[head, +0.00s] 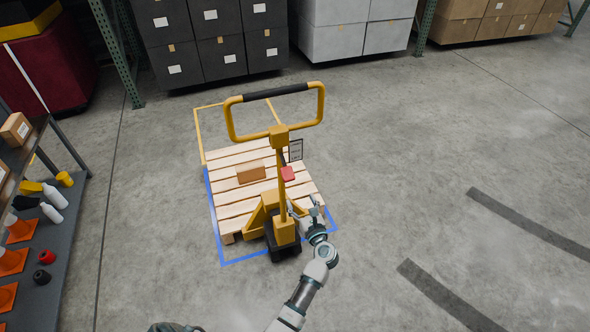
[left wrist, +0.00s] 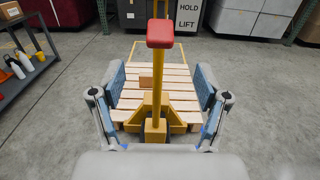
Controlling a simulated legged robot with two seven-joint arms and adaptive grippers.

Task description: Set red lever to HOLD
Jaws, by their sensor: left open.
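The red lever (head: 288,173) is a small red knob on the upright yellow mast of a pallet jack (head: 284,232). In the left wrist view the red knob (left wrist: 160,34) shows large at top centre. A sign plate (left wrist: 190,16) behind it reads HOLD above LIFT; the plate (head: 295,150) also shows in the head view. I cannot tell which setting the lever is at. My left gripper (head: 306,211) is open and empty, below and right of the knob in the head view. Its fingers (left wrist: 159,80) flank the view of the mast, apart from the knob.
The jack's looped handle (head: 322,105) rises above the mast. A wooden pallet (head: 231,208) with a brown box (head: 251,172) lies behind it inside floor tape. A shelf (head: 45,280) with cones and bottles stands at left. Floor at right is clear.

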